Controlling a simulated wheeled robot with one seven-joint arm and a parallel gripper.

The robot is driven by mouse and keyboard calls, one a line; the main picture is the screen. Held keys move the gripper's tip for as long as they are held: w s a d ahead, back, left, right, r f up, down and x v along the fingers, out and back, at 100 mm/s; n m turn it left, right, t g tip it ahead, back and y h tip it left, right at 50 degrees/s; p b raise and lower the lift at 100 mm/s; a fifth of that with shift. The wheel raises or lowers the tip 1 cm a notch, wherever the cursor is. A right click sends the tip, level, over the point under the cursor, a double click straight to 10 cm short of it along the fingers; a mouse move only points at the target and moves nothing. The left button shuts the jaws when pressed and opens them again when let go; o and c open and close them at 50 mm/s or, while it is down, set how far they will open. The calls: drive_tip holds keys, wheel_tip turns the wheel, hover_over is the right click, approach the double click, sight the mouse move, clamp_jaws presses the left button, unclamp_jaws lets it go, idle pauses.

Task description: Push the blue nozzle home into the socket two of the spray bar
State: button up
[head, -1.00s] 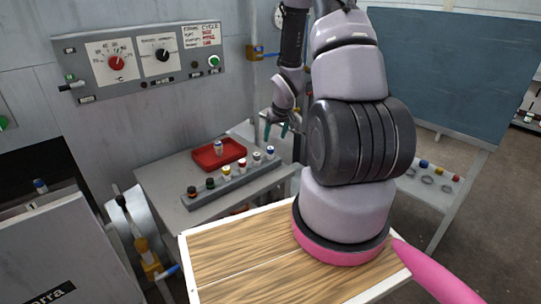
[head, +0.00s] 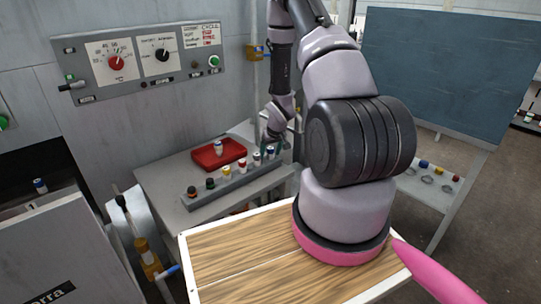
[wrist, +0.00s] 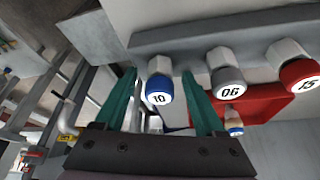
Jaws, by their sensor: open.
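The spray bar (head: 232,185) lies on the grey table with several coloured nozzles upright along it. A blue nozzle (head: 270,153) stands at its far right end; in the wrist view this blue nozzle (wrist: 160,90) has a white face marked 10. My gripper (head: 272,143) is open at that end of the bar. In the wrist view its green fingers (wrist: 160,98) appear on either side of the blue nozzle, with gaps. How deep the nozzle sits is unclear. Another blue-and-white nozzle (head: 218,148) stands in the red tray (head: 208,163). Socket numbers are not readable.
A grey nozzle (wrist: 228,75) marked 06 and a red nozzle (wrist: 298,70) marked 15 stand beside the blue one. The control panel (head: 140,60) is on the wall behind. A wooden-topped surface (head: 235,245) lies in front.

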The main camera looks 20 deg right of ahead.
clamp_jaws()
drive_tip(key=shift+r, duration=0.15)
